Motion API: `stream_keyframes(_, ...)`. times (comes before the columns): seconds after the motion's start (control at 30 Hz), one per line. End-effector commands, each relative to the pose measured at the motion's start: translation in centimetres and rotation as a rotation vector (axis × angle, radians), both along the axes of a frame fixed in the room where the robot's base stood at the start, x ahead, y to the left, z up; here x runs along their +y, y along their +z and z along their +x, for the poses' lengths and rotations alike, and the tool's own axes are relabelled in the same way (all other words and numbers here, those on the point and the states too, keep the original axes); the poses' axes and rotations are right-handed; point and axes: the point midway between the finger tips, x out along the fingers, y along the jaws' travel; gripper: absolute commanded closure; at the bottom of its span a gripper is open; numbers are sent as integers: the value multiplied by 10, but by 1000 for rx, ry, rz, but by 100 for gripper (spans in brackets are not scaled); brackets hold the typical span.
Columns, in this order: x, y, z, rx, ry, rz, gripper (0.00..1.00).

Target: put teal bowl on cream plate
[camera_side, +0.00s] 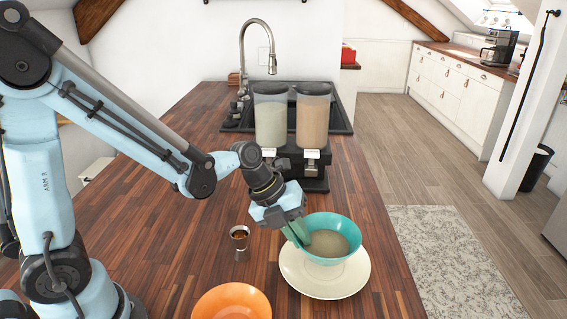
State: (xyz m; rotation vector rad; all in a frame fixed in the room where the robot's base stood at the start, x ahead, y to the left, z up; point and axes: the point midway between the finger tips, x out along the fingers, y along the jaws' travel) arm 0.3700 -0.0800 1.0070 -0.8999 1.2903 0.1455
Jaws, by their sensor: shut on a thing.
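The teal bowl (351,230) holds a greyish-beige filling and is at or just above the cream plate (325,289). I cannot tell from this angle whether its base touches the plate. The plate lies on the wooden counter, and its back part is hidden by the bowl. My gripper (302,236) is shut on the left rim of the bowl, with its green fingers at the rim. The bowl looks about level.
An orange bowl (232,302) sits at the front, cut by the picture's edge. A twin dispenser (290,130) stands behind, before a dark sink (347,113). The counter's right edge is close to the plate.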

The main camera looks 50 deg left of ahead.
Motion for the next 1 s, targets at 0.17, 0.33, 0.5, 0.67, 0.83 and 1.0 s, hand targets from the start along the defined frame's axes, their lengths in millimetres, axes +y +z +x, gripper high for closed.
stream_keyframes(0.17, 0, -21, 0, -1, 0, 0, 100)
stream_keyframes(0.33, 0, -32, 0, -1, 1, -1, 100)
stream_keyframes(0.5, 0, -32, 0, -1, 1, -1, 100)
stream_keyframes(0.67, 0, -33, 0, -1, 1, -1, 100)
stream_keyframes(0.83, 0, -35, 0, -1, 0, 1, 81)
stream_keyframes(1.0, 0, -35, 0, -1, 0, 1, 81)
